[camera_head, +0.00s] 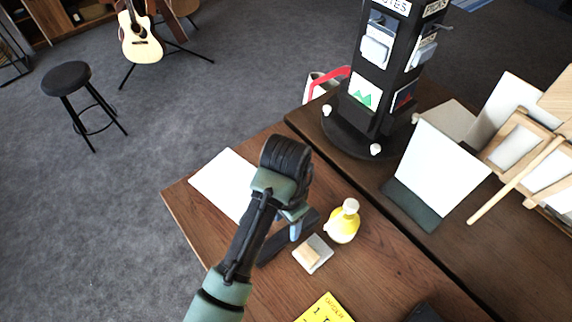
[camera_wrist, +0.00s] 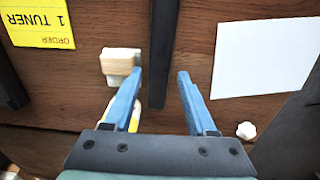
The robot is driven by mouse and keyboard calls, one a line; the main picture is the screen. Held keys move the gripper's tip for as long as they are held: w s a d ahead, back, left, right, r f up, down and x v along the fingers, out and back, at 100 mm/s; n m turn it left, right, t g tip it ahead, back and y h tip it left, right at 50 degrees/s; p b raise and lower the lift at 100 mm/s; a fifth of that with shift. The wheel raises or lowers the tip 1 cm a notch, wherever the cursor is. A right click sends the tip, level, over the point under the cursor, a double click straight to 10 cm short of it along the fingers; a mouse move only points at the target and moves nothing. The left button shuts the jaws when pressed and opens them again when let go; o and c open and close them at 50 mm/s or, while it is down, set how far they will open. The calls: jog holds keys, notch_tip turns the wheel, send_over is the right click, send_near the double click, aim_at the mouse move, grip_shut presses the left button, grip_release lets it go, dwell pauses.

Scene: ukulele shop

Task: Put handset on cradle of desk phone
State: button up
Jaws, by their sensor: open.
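A dark bar, likely the handset (camera_head: 273,249), lies on the brown table under my gripper (camera_head: 292,230). In the wrist view the handset (camera_wrist: 163,45) runs between the two blue fingertips of my open gripper (camera_wrist: 161,73), with a gap on each side. The fingers are not closed on it. A dark shape, likely the desk phone (camera_head: 423,313), is cut off at the bottom edge of the head view. A dark shape at the left edge of the wrist view (camera_wrist: 9,85) may be the same phone. Its cradle cannot be made out.
A yellow bottle (camera_head: 343,224) and a small block on a pale pad (camera_head: 313,254) stand close to the handset. A yellow order note (camera_head: 325,309) and a white sheet (camera_head: 221,182) lie on the table. A black display rack (camera_head: 381,75) stands behind.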

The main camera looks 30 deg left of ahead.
aim_at(286, 234)
notch_tip(286, 234, up, 8)
jog(key=p, duration=0.3)
jog(key=shift+f+p, duration=0.2)
jog(key=shift+p, duration=0.15)
